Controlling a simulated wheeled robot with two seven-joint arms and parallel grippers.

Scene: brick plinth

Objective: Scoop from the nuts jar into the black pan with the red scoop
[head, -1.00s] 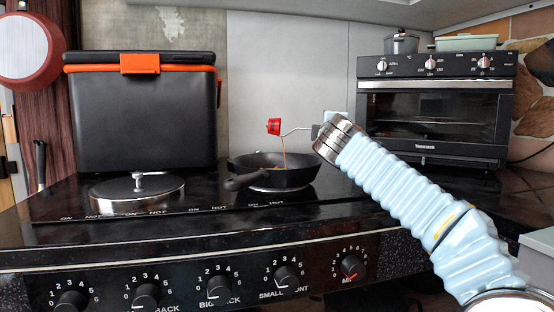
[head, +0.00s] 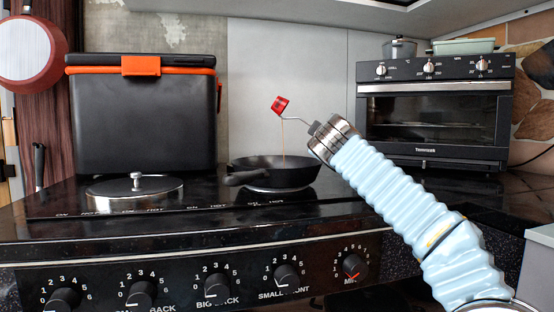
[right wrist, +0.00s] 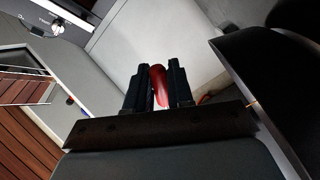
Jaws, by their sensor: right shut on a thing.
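The red scoop (head: 281,105) is in the air above the black pan (head: 290,174), its cup tilted at the end of a thin bent grey shaft. A thin brown stream falls from the cup down into the pan. The pan stands on a hob plate of the stove, its handle pointing left. My right gripper (head: 316,128) is up and to the right of the pan, holding the scoop's far end. In the right wrist view its two dark fingers (right wrist: 158,90) are closed on the scoop's red handle (right wrist: 159,84). The nuts jar and my left gripper are not in view.
A black box with an orange latch (head: 141,65) stands behind the stove at left. A round metal cover (head: 135,188) lies on the left hob. A toaster oven (head: 434,110) stands at right. A red pan (head: 28,55) hangs at far left.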

